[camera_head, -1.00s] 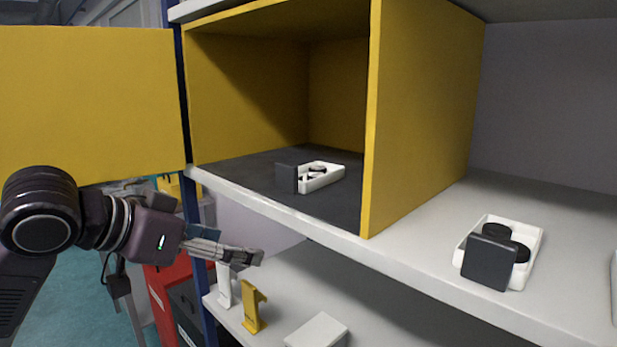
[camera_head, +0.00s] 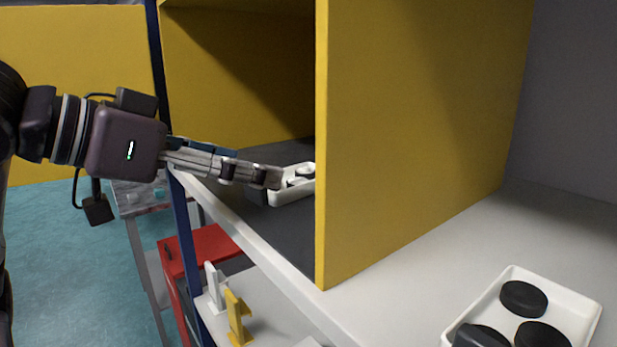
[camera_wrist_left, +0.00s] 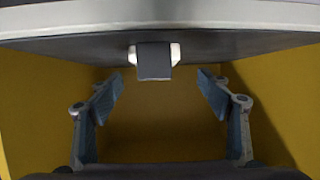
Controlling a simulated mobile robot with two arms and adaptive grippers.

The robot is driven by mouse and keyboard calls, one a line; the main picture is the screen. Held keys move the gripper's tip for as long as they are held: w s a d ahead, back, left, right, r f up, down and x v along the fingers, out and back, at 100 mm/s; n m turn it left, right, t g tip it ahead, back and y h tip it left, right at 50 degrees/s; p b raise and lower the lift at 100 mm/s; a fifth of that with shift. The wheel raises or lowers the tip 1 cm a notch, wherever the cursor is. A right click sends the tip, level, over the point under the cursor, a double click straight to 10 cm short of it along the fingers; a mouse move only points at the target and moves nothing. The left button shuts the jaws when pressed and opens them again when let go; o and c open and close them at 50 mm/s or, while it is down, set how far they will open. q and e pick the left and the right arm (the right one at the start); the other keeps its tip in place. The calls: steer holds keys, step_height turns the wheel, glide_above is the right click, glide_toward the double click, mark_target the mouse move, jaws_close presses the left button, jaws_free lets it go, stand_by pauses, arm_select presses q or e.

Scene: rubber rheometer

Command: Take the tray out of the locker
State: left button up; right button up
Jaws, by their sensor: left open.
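The locker (camera_head: 420,130) is a yellow box on the shelf, with its yellow door (camera_head: 60,90) swung open to the left. Inside on its dark floor is a small white tray (camera_head: 292,197) with a dark square handle (camera_head: 257,194) facing the opening. My left gripper (camera_head: 272,178) reaches in at the opening and partly covers the tray. In the left wrist view the gripper (camera_wrist_left: 160,90) is open and empty, its fingers apart, with the tray's dark handle (camera_wrist_left: 154,61) ahead and untouched between their directions. My right gripper is not in view.
A second white tray (camera_head: 562,312) with black discs stands on the shelf right of the locker. The white shelf edge (camera_head: 250,245) runs below the opening. White and yellow stands (camera_head: 236,312) sit on the lower shelf.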

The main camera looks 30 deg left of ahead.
mark_target(295, 178)
arm_select(q)
steer(key=shift+w+d+f, duration=0.15)
steer(key=shift+w, duration=0.15)
steer(key=shift+w+f+p, duration=0.1)
steer(key=shift+w+p, duration=0.05)
steer(key=shift+p, duration=0.2)
steer(key=shift+w+d+f+p, duration=0.35)
steer(key=shift+w+d+p, duration=0.1)
steer(key=shift+w+p, duration=0.25)
steer(key=x, duration=0.2)
steer(key=shift+w+d+f+p, duration=0.15)
steer(key=shift+w+d+p, duration=0.1)
steer(key=shift+p, duration=0.15)
steer(key=shift+w+f, duration=0.15)
steer(key=shift+w, duration=0.15)
steer(key=shift+w+f, duration=0.1)
steer(key=c, duration=1.4)
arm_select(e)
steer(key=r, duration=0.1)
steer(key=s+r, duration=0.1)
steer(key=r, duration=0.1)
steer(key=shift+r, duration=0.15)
